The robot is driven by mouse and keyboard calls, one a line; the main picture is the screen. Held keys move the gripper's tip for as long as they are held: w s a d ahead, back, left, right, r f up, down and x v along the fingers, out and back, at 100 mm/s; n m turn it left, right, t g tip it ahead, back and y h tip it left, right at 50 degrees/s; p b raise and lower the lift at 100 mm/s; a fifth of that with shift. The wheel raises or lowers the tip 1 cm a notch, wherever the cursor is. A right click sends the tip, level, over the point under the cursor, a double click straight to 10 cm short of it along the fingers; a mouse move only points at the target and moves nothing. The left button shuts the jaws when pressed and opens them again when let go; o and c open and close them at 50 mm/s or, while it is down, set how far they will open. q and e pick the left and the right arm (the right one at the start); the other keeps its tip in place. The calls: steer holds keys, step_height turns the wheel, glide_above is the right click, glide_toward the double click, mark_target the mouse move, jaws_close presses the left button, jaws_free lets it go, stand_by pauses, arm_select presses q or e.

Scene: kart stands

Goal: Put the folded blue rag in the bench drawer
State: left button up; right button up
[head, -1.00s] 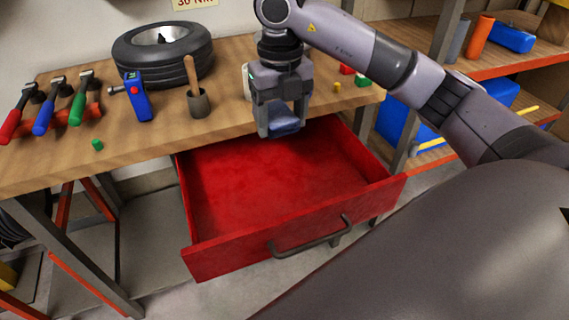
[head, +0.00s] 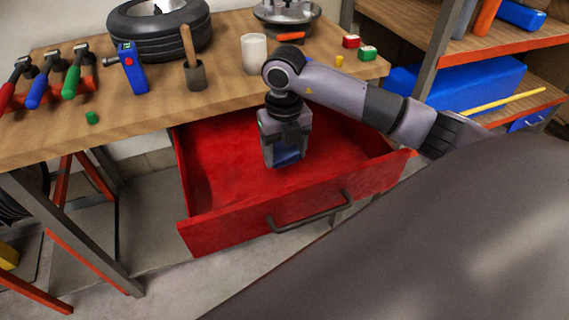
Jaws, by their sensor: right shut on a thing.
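The red bench drawer (head: 210,175) is pulled open below the wooden workbench (head: 140,110), and no other thing shows in it. My right gripper (head: 287,163) points down over the drawer's opening, within its walls as seen from the head. It is shut on the folded blue rag (head: 288,157), which shows only partly between the fingers. I cannot tell whether the rag touches the drawer floor. My left gripper is not in view.
On the bench are a tyre (head: 160,32), hammers (head: 40,82), a blue tool (head: 131,67), a brush in a pot (head: 194,72) and a white cup (head: 254,53). A shelf (head: 475,60) with a blue box (head: 460,85) stands right.

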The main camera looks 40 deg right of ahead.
mark_target(285, 165)
step_height(285, 165, down, 4)
steer(key=shift+f, duration=0.15)
steer(key=shift+f, duration=0.15)
steer(key=o, duration=1)
